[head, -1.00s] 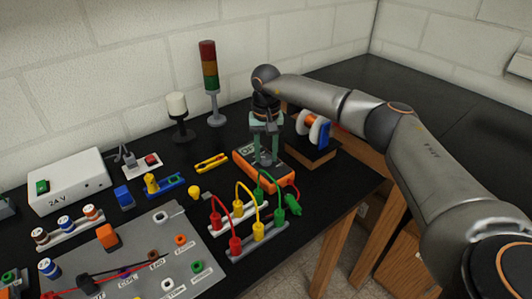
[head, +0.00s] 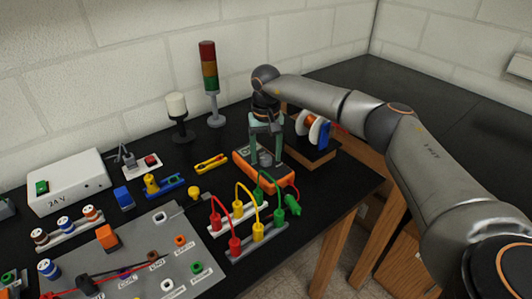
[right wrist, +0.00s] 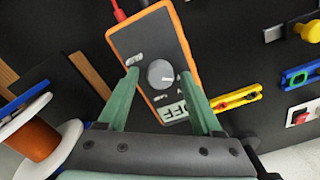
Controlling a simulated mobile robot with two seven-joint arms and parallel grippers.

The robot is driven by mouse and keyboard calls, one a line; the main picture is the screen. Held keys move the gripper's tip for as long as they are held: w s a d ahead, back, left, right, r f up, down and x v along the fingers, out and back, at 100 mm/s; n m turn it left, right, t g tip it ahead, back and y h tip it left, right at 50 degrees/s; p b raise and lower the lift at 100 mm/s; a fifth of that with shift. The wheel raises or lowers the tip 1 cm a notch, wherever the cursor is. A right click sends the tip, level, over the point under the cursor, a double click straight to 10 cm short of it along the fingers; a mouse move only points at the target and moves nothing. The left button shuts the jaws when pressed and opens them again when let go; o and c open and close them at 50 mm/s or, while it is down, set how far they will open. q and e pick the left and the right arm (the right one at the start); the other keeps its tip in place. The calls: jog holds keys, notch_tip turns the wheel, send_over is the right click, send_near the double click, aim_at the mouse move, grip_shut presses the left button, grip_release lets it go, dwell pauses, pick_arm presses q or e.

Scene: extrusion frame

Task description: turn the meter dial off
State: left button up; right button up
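The meter (head: 262,175) is a dark-faced box with an orange rim on the black table; it also shows in the right wrist view (right wrist: 150,45). Its round grey dial (right wrist: 160,74) has a white mark pointing to the right in that view. A small display (right wrist: 174,111) sits by the dial, its characters too unclear to read. My right gripper (head: 267,160) reaches down over the meter. Its green fingers stand apart on either side of the dial, with a gap to it in the right wrist view (right wrist: 160,72). My left gripper is not in view.
Red, yellow and green plug leads (head: 240,215) stand just in front of the meter. A wire spool (head: 305,122) on a wooden stand is close on the right. A signal tower (head: 210,80) stands behind. A yellow strip (head: 211,163) lies left of the meter.

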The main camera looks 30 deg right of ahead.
aim_at(266, 158)
notch_tip(266, 158, up, 12)
jog(key=shift+r+b, duration=0.25)
jog(key=shift+b, duration=0.2)
dwell(0.8)
